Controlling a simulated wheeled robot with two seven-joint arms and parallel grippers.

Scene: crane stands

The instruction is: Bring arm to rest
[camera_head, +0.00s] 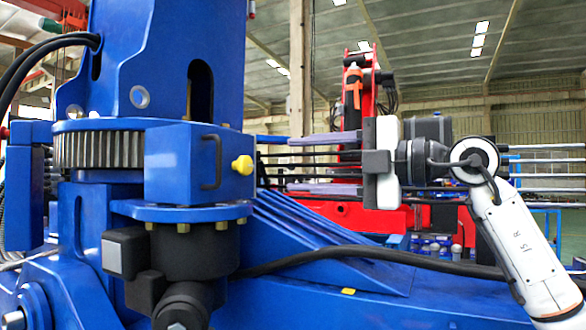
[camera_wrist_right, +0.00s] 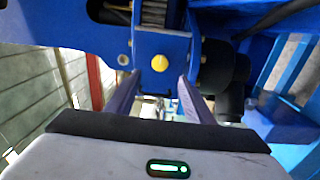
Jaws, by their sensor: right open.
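My right arm (camera_head: 523,250) comes in from the lower right of the head view. The knob (camera_wrist_right: 160,63) appears beyond the gap between the fingers in the right wrist view. My left gripper is not in view.
The blue crane column (camera_head: 170,60) and its toothed ring (camera_head: 98,150) fill the left. A black hose (camera_head: 330,252) runs across the blue base below the gripper. A red crane (camera_head: 345,212) with dark horizontal bars stands behind the gripper. Open air shows above my arm.

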